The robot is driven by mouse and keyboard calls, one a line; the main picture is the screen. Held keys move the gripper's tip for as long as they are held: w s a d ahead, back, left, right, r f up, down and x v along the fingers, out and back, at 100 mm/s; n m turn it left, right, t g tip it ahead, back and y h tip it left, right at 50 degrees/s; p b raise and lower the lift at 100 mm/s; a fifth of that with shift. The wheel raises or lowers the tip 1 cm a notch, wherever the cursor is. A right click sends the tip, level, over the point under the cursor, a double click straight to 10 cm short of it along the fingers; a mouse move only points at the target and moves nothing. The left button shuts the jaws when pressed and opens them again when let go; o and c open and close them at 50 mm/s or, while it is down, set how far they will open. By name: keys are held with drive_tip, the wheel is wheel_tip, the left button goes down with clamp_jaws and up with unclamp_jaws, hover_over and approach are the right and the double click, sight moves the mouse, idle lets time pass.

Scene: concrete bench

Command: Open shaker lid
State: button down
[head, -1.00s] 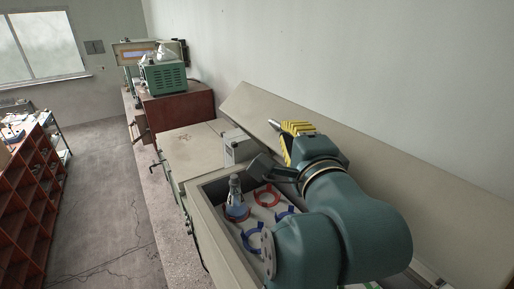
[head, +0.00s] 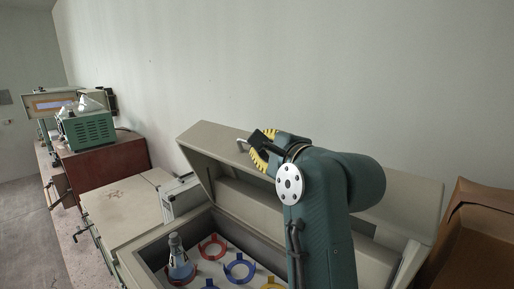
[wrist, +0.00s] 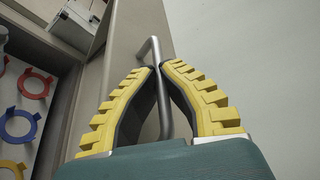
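The shaker (head: 138,268) is a beige box on the bench with its lid (head: 205,143) tilted up and its inside exposed. My gripper (head: 252,148) is at the lid's front edge. In the wrist view, its yellow ribbed fingers (wrist: 159,69) close in on both sides of the bent metal lid handle (wrist: 161,95), with the tips against the bar. A flask (head: 179,262) with bluish contents stands upright in a red holder at the shaker's left. My arm hides the shaker's right part.
Red, blue and yellow ring holders (head: 240,269) sit on the shaker's pale platform. A small light box (head: 181,196) stands at its left. A green device (head: 86,129) on a brown cabinet is farther left. A brown box (head: 480,235) is at right. The wall is behind the lid.

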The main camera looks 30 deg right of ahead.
drive_tip(key=shift+f, duration=0.2)
drive_tip(key=c, duration=1.4)
unclamp_jaws()
drive_tip(key=shift+r, duration=0.1)
drive_tip(key=s, duration=0.4)
drive_tip(key=s+r, duration=0.1)
drive_tip(key=s, duration=0.6)
drive_tip(key=shift+s+a+r, duration=0.2)
drive_tip(key=shift+s+a, duration=0.15)
drive_tip(key=shift+s, duration=0.05)
